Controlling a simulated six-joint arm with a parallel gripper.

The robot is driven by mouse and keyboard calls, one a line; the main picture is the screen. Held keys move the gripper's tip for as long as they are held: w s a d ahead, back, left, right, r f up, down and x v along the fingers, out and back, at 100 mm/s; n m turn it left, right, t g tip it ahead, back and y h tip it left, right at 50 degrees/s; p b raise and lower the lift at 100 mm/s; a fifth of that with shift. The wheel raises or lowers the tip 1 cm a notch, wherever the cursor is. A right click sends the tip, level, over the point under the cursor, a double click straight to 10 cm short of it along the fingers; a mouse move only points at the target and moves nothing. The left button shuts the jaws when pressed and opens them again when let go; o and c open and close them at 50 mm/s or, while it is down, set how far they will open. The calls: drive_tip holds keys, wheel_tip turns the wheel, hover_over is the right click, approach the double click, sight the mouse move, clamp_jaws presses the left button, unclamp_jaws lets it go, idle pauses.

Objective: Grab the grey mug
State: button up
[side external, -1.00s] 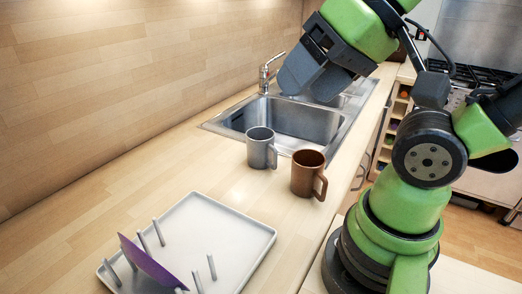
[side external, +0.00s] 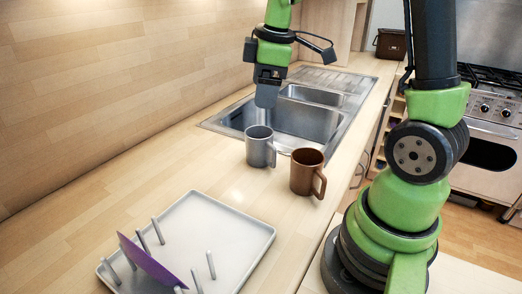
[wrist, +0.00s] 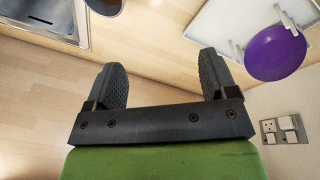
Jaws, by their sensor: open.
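The grey mug (side external: 260,147) stands upright on the wooden counter just in front of the sink, its handle toward the right. A brown mug (side external: 306,172) stands close beside it to the right. My gripper (side external: 266,98) is above the sink in the side view, pointing down, behind and higher than the grey mug and apart from it. In the wrist view my gripper (wrist: 162,60) has its fingers spread wide with nothing between them. A cut-off mug shows at the top edge there; I cannot tell which one it is.
A steel sink (side external: 302,121) lies behind the mugs. A pale drying tray (side external: 235,230) with pegs and a purple plate (side external: 150,264) sits at the front left. The wooden wall runs along the left. The counter between tray and mugs is clear.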

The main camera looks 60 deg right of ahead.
sight(271, 144)
drive_tip(key=d+f+n+g, duration=0.1)
drive_tip(key=d+f+n, duration=0.1)
drive_tip(key=f, duration=0.1)
drive_tip(key=w+d+f+n, duration=0.1)
drive_tip(key=d+f+n, duration=0.1)
drive_tip(key=d+f, duration=0.1)
drive_tip(key=d+f+n+g, duration=0.1)
drive_tip(key=d+f, duration=0.1)
drive_tip(key=f, duration=0.2)
drive_tip(key=shift+w+d+f+n+g, duration=0.15)
drive_tip(key=shift+w+d+n+g, duration=0.15)
drive_tip(key=shift+w+d+n, duration=0.1)
wheel_tip(271, 144, down, 4)
drive_tip(key=shift+f, duration=0.25)
drive_tip(key=shift+w+f, duration=0.2)
drive_tip(key=shift+f, duration=1.2)
drive_tip(key=shift+w+f, duration=0.15)
drive_tip(key=shift+f, duration=1.2)
drive_tip(key=shift+c, duration=0.4)
